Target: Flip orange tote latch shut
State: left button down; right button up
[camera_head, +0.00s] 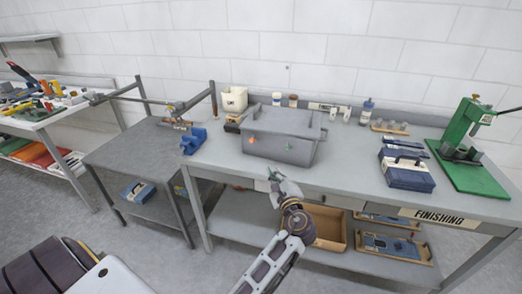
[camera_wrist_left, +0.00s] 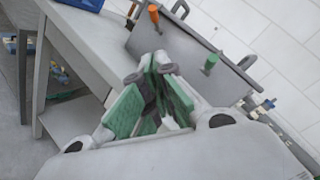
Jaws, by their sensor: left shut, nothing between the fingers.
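A grey lidded tote (camera_head: 290,151) stands on the workbench, and its front side also shows in the left wrist view (camera_wrist_left: 188,48). An orange latch (camera_head: 252,139) sits at the left of its front, and it sticks out near the top in the left wrist view (camera_wrist_left: 153,14). A green latch (camera_head: 285,146) sits to its right, also in the left wrist view (camera_wrist_left: 210,64). My left gripper (camera_head: 274,174) is shut and empty, in front of and below the tote, apart from both latches. Its green-padded fingers meet in the wrist view (camera_wrist_left: 152,66). My right gripper is not in view.
A blue case (camera_head: 407,173) and a green press (camera_head: 463,145) stand on the bench's right side. A blue holder (camera_head: 194,141) is left of the tote. Bottles and a white container (camera_head: 234,98) stand behind. The bench (camera_head: 345,170) is clear between tote and blue case.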

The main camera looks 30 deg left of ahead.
aim_at(253, 139)
pick_arm(q)
jog(key=shift+m, duration=0.5)
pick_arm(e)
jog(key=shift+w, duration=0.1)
